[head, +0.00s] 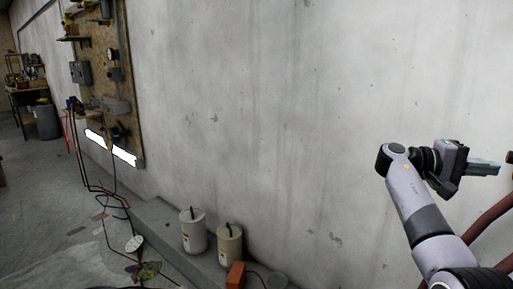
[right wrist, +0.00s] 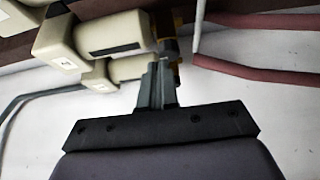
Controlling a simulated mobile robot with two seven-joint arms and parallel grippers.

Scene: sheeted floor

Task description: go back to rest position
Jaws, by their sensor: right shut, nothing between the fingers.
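My right gripper (head: 484,168) is raised at the right side of the head view, its fingers pointing right in front of the grey wall. In the right wrist view its fingers (right wrist: 158,84) are together and hold nothing. Beyond the fingertips in that view are cream cylindrical housings (right wrist: 112,38) and a red pipe (right wrist: 255,72). I cannot tell how far the fingertips are from them. My left gripper is not in view.
A grey wall (head: 260,100) fills most of the head view. Two canisters (head: 193,230) and an orange block (head: 236,275) stand on a low ledge along it. Hoses and cables (head: 90,185) hang from a wooden panel (head: 125,60). Open floor (head: 40,200) lies at left.

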